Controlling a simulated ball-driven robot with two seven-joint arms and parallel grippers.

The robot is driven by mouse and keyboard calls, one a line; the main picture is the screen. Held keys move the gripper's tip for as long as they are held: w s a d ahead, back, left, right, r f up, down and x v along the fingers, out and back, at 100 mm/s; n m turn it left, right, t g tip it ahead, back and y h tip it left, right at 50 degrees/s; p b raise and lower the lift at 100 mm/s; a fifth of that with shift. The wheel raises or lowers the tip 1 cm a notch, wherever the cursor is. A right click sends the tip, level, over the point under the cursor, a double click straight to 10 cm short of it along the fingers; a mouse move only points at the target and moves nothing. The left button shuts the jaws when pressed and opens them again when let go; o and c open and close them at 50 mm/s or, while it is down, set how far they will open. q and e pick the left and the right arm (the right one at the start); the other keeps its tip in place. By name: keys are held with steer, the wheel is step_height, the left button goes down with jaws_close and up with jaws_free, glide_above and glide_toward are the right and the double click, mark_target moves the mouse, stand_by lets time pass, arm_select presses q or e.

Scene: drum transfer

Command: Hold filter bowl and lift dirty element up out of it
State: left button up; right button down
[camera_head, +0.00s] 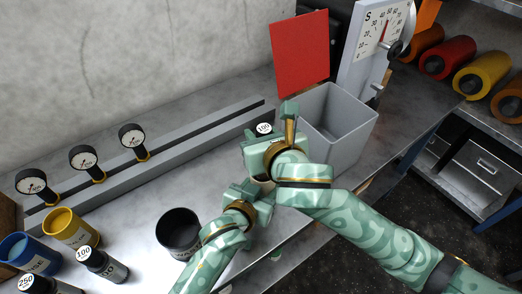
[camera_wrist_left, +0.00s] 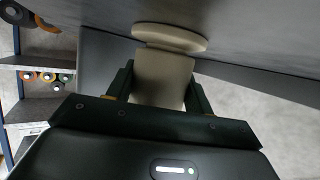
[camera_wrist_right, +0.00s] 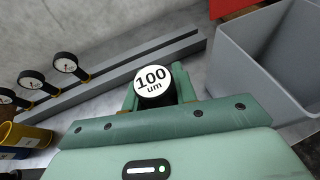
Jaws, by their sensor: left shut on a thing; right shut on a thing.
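The dirty element shows as a dark body with a round white "100 um" cap (camera_wrist_right: 153,81) in the right wrist view; the cap also shows in the head view (camera_head: 263,128). My right gripper (camera_head: 264,143) is shut on it near the top. A pale beige round body with a wide flange, apparently the filter bowl (camera_wrist_left: 163,75), shows in the left wrist view. My left gripper (camera_head: 259,187) is shut on it, below and nearer than the right gripper. The arms hide most of the bowl in the head view, so I cannot tell how deep the element sits.
A grey open bin (camera_head: 343,123) stands just right of my right gripper, with a red panel (camera_head: 300,52) behind. A dark cup (camera_head: 178,229), yellow and blue cups, and "100" and "250" cartridges stand at left. Gauges line a grey rail (camera_head: 160,155). A dial scale (camera_head: 375,38) stands at back.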

steer(key=shift+r, duration=1.4)
arm_select(q)
steer(key=o, duration=1.5)
steer(key=shift+s, duration=0.1)
